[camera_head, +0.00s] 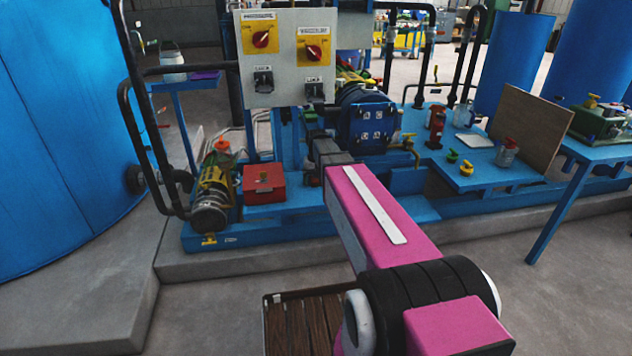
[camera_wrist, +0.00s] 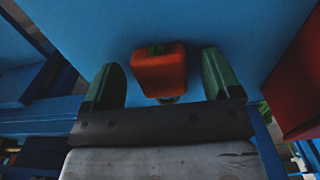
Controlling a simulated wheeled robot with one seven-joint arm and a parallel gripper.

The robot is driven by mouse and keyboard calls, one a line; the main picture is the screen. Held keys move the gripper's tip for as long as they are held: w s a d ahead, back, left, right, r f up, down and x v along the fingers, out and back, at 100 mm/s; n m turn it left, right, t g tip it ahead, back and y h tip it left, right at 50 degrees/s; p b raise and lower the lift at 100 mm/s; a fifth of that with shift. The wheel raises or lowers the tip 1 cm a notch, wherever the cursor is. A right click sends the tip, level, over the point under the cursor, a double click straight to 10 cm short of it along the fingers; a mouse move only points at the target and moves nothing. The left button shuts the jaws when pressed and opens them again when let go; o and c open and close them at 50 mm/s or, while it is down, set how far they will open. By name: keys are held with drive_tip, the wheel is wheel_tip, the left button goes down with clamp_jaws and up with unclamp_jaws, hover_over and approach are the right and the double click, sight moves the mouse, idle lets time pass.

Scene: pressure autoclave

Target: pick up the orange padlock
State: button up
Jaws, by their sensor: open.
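In the wrist view, the orange padlock (camera_wrist: 158,76) lies on a blue surface between the two green fingers of my gripper (camera_wrist: 164,64). Its body looks like a rounded block, with a small dark green patch at its far edge. A gap shows between the padlock and each finger, so my gripper is open and not holding it. The near end of the padlock is partly hidden by the gripper's dark front edge. In the head view, I cannot make out the padlock, and my arm hides most of my gripper and the spot around it.
A red box (camera_head: 263,184) stands on the blue frame left of my arm. A grey switch panel (camera_head: 285,58) stands above and behind. A pump (camera_head: 212,190) is farther left. A blue bench (camera_head: 470,172) at right holds small valves and a jar (camera_head: 506,152).

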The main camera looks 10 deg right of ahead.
sight(317, 179)
drive_tip(key=shift+f, duration=0.2)
drive_tip(key=c, duration=1.1)
drive_tip(key=shift+c, duration=0.2)
drive_tip(key=shift+r, duration=0.15)
wheel_tip(317, 179, up, 4)
drive_tip(key=shift+f, duration=0.1)
drive_tip(key=s+a+r, duration=0.7)
drive_tip(key=s, duration=0.2)
drive_tip(key=w+d+r, duration=0.1)
drive_tip(key=d+r, duration=0.3)
drive_tip(key=r, duration=0.7)
drive_tip(key=d+r, duration=0.4)
drive_tip(key=r, duration=0.7)
drive_tip(key=shift+w, duration=0.35)
